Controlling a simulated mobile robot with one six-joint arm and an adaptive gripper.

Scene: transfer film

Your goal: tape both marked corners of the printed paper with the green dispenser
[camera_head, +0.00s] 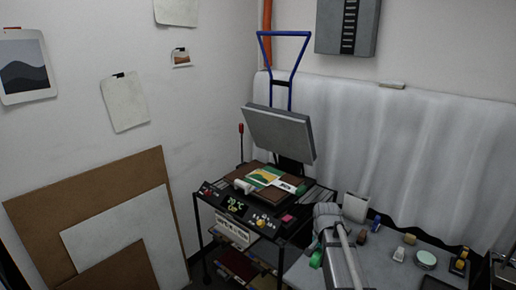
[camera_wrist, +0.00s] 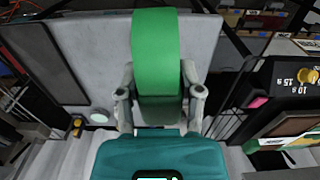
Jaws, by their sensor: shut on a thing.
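The green dispenser (camera_wrist: 155,48) is a broad, curved green body between the two fingers of my gripper (camera_wrist: 161,98) in the wrist view. My gripper is shut on it. In the head view a green bit of the dispenser (camera_head: 316,259) shows at the left of my arm, and my arm hides most of the gripper. The printed paper (camera_head: 262,175), green and yellow, lies on the brown bed of the press, up and left of the dispenser. Part of the printed paper (camera_wrist: 288,132) shows at the right edge of the wrist view. Its corner marks are too small to make out.
The press's grey upper plate (camera_head: 280,133) is raised over the back of the bed. A white roll (camera_head: 244,187) lies at the paper's left. The grey worktop (camera_head: 378,258) at right holds several small items, including a round green-topped tin (camera_head: 425,259). Boards lean on the left wall.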

